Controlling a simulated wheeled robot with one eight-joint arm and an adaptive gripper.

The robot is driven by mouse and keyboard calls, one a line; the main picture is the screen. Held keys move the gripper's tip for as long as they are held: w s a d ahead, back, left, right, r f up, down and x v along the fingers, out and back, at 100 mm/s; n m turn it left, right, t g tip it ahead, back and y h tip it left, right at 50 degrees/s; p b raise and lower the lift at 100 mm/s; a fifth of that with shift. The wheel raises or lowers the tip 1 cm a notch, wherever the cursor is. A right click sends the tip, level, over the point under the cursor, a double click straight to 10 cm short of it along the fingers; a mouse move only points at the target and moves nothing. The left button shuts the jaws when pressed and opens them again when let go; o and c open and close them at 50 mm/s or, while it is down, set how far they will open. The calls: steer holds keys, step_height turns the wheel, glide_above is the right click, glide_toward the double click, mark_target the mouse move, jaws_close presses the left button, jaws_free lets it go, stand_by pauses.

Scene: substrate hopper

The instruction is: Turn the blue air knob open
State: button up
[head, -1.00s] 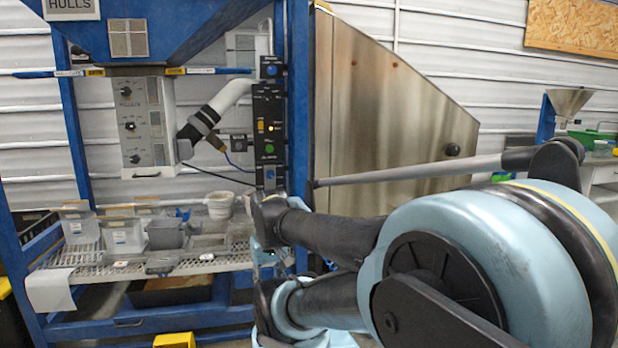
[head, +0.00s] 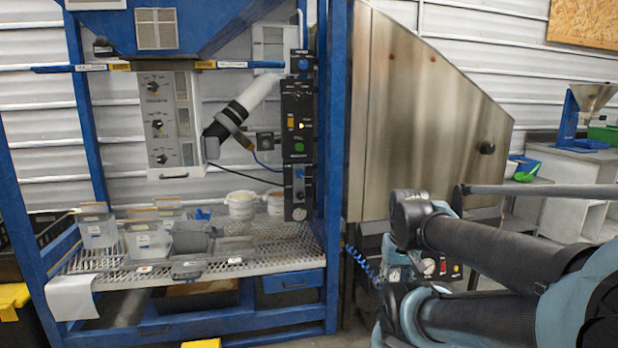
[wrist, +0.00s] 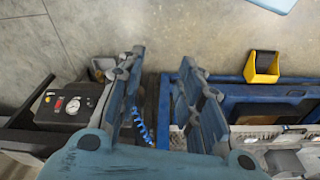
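Two blue knobs show in the head view on the black panel at the right post of the blue frame. An upper blue knob (head: 303,64) sits near the top of the panel. The labels are too small to read, so I cannot tell which is the air knob. My gripper (wrist: 161,62) is open and empty in the wrist view, its fingers apart above the floor. In the head view my arm is at the lower right, apart from the panel; my fingers cannot be made out there.
A perforated shelf (head: 255,262) holds clear bins and white tubs. A steel hopper side (head: 420,130) stands right of the post. A compressor-like unit (head: 430,268) with a blue coiled hose is below it. A yellow bin (wrist: 262,67) lies on the floor.

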steer(key=shift+o, duration=1.4)
steer(key=shift+d, duration=0.1)
steer(key=o, duration=0.3)
steer(key=shift+s+r, duration=0.3)
steer(key=w+a+r+m+t+y, duration=0.4)
steer(key=w+a, duration=0.3)
steer(key=w, duration=0.5)
steer(key=w+a+r+m+t+y, duration=0.2)
steer(key=w+a+r+m, duration=0.3)
steer(key=w+a+r, duration=0.45)
steer(key=w+a+r+m+t+y, duration=0.3)
steer(key=w+a+m, duration=0.15)
steer(key=w, duration=0.85)
steer(key=m+t+h, duration=0.4)
steer(key=m+t, duration=0.2)
steer(key=m, duration=1.1)
glide_toward(300, 174)
steer(key=x, duration=1.1)
steer(key=shift+d, duration=0.1)
